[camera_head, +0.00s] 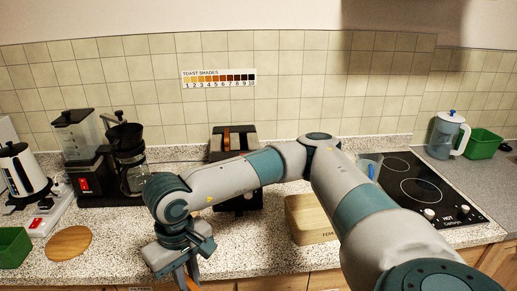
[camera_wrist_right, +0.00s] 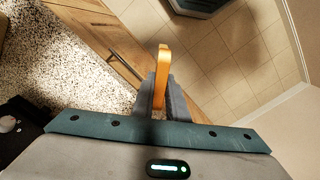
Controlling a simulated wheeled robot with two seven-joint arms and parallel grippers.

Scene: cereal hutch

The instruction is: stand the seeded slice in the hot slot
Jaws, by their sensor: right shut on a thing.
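My right gripper (camera_head: 187,279) hangs low at the counter's front edge, left of the toaster and nearer to me. In the wrist view my right gripper (camera_wrist_right: 160,100) is shut on a thin orange-brown slice (camera_wrist_right: 163,62), seen edge-on. I cannot see seeds on it from this side. The black toaster (camera_head: 245,134) stands against the back wall, partly hidden by my right arm. An orange-brown strip (camera_head: 227,139) shows in its top. I cannot tell which slot is hot. My left gripper is not in view.
A round wooden board (camera_head: 69,244) and a green bin (camera_head: 13,247) lie at left. A coffee maker (camera_head: 126,150) and kettle (camera_head: 20,170) stand behind. A wooden box (camera_head: 308,224) and hob (camera_head: 415,185) are right of the toaster. The counter before the toaster is mostly clear.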

